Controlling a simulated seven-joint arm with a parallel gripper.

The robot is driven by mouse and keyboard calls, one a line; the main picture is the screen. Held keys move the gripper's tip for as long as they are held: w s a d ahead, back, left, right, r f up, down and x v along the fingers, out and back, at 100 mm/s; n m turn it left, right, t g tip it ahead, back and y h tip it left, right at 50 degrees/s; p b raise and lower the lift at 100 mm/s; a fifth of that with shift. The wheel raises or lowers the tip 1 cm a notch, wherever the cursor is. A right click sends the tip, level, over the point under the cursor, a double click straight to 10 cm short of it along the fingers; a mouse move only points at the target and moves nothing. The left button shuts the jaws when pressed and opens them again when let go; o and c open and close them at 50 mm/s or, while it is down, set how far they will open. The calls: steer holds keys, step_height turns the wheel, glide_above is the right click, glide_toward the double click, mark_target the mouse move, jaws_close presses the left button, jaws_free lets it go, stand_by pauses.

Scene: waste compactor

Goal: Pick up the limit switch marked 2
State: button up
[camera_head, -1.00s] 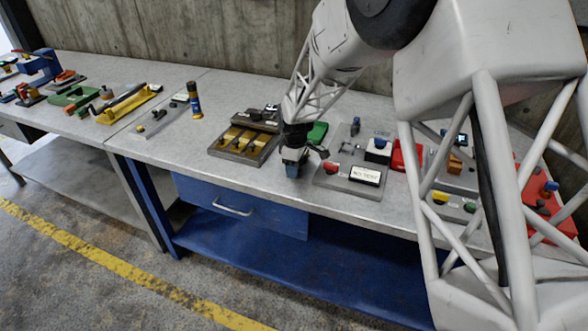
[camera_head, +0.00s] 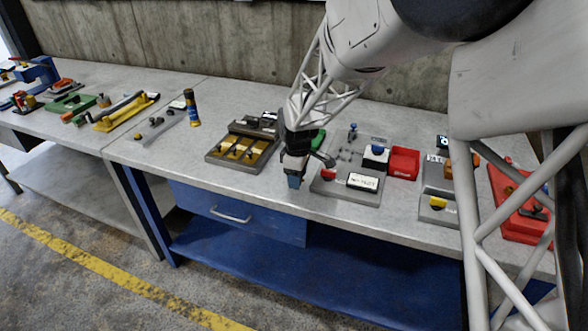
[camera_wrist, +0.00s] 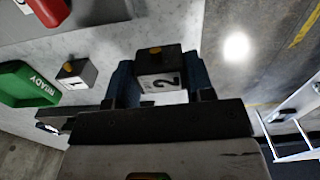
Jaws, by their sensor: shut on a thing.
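The limit switch marked 2 (camera_wrist: 162,81) is a dark block with a white numbered face and a yellow-orange button. In the wrist view it sits between the blue fingertips of my gripper (camera_wrist: 160,88), which is shut on it. In the head view my gripper (camera_head: 294,181) points down near the front edge of the bench, left of a grey plate. The switch is not clearly visible there, and I cannot tell its height above the bench. Another switch, marked 1 (camera_wrist: 76,73), stands apart to the left in the wrist view.
A green tray marked READY (camera_wrist: 28,84) lies near switch 1. In the head view, the grey plate (camera_head: 330,188) carries a white sign, and a red bin (camera_head: 403,163) stands right of it. A brass-coloured fixture (camera_head: 243,147) is left of my gripper.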

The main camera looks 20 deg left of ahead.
steer(key=s+d+r, duration=0.1)
steer(key=s+d, duration=0.4)
steer(key=s, duration=0.3)
steer(key=shift+d, duration=0.25)
